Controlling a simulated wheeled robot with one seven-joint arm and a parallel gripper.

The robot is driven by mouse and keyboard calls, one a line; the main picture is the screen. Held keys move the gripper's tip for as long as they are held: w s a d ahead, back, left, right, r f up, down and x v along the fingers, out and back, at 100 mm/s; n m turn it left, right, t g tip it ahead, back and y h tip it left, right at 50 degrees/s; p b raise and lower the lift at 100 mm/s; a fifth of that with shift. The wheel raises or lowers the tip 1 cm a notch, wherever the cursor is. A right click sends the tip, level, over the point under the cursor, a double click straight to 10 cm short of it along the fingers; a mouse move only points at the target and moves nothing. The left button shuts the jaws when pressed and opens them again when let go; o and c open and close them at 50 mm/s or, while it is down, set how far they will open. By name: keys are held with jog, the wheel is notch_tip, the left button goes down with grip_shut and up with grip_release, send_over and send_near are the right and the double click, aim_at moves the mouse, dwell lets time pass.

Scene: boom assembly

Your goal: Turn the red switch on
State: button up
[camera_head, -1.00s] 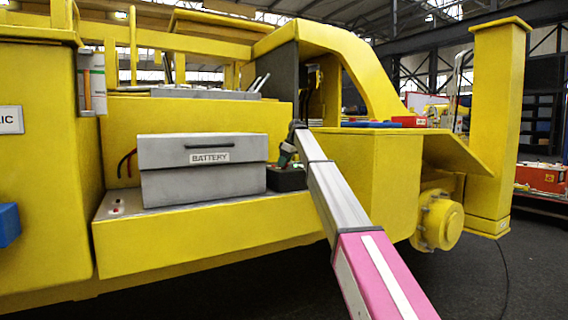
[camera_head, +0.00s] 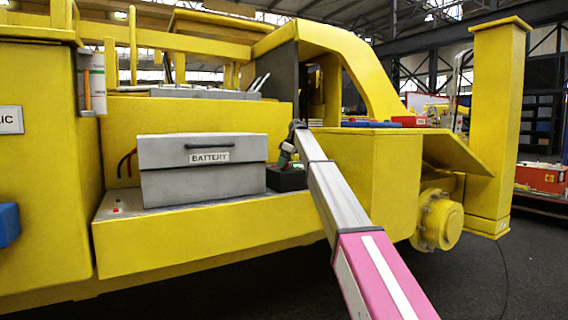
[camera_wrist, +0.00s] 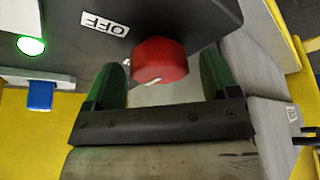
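The red switch (camera_wrist: 160,62) is a round knob with a white mark on its lower edge, on a dark box with an "OFF" label (camera_wrist: 105,23). In the wrist view my gripper (camera_wrist: 163,82) has its two green fingers on either side of the knob, with a narrow gap showing on each side, so it looks open around it. In the head view my gripper (camera_head: 286,155) is small, at the dark switch box (camera_head: 286,180) beside the battery box. The knob is hard to make out there.
A green lamp (camera_wrist: 30,45) glows at the left in the wrist view, above a blue block (camera_wrist: 40,96). The grey battery box (camera_head: 203,180) stands just left of the switch box on a yellow ledge (camera_head: 190,245). A yellow wall (camera_head: 372,170) rises to the right.

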jog(key=shift+r, duration=0.1)
jog(key=v, duration=1)
jog(key=shift+d+r, duration=0.2)
jog(key=shift+r, duration=0.1)
jog(key=shift+s, duration=0.1)
